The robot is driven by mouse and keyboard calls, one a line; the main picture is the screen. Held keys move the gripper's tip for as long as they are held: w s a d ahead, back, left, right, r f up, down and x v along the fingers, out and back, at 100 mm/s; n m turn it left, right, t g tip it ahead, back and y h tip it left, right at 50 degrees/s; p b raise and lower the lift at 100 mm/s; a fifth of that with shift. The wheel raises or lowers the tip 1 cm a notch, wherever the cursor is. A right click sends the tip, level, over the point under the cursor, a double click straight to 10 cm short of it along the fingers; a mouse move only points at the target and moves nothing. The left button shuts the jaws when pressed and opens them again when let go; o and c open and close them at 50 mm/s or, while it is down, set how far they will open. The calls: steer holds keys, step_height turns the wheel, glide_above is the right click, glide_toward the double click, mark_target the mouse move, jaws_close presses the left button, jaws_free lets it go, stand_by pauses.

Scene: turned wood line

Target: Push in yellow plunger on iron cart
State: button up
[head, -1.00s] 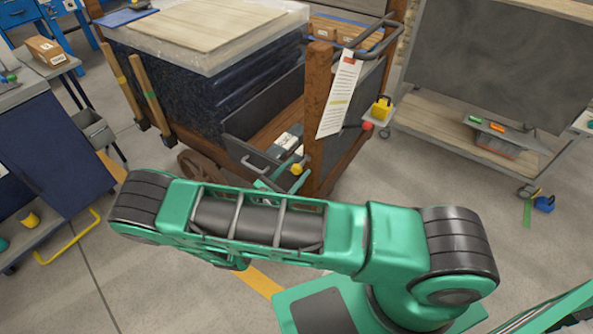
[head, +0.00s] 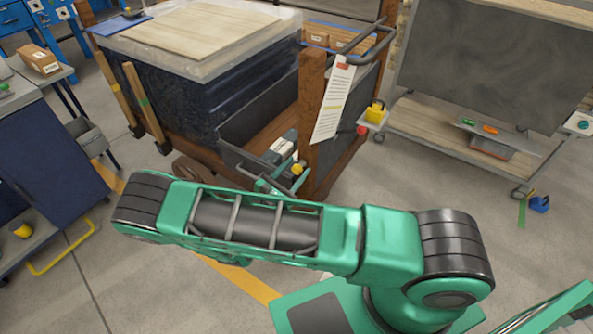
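The iron cart (head: 311,110) has rusty brown posts and dark side panels and stands at the upper middle of the head view. A small round yellow knob, which looks like the plunger (head: 298,168), is low beside its near post. Thin green parts that look like my gripper (head: 268,184) show just left of and below the knob, partly hidden behind my forearm. I cannot tell whether they touch it or whether the fingers are open. A red knob (head: 362,130) sits at the cart's right side.
A paper sheet (head: 331,100) hangs on the near post. A yellow object (head: 376,110) sits on a small ledge at the right. A wheeled board rack (head: 480,80) stands right, a blue cabinet (head: 50,155) left. A wrapped load (head: 215,90) fills the cart's left.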

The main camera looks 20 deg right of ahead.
steer(key=shift+s, duration=0.15)
steer(key=v, duration=1)
steer(key=shift+a, duration=0.3)
steer(key=s+d+r+m+g+y, duration=0.3)
steer(key=d+r+m+g, duration=0.45)
steer(key=d+m, duration=0.2)
steer(key=s+d+r+m+g+y, duration=0.35)
steer(key=d+r+m+g, duration=0.25)
steer(key=d+r+m, duration=0.4)
steer(key=s+d+r+m+t+y, duration=0.1)
steer(key=s+r+m+y, duration=0.3)
steer(key=s, duration=0.6)
steer(key=s+d+r+m+t+y, duration=0.2)
steer(key=s+d+r+m+y, duration=0.1)
steer(key=s+r, duration=0.5)
steer(key=shift+s+d+r+m+y, duration=0.15)
steer(key=shift+s+d+m+y, duration=0.4)
steer(key=shift+s+m, duration=0.7)
steer(key=shift+s+a, duration=0.15)
steer(key=shift+s, duration=0.05)
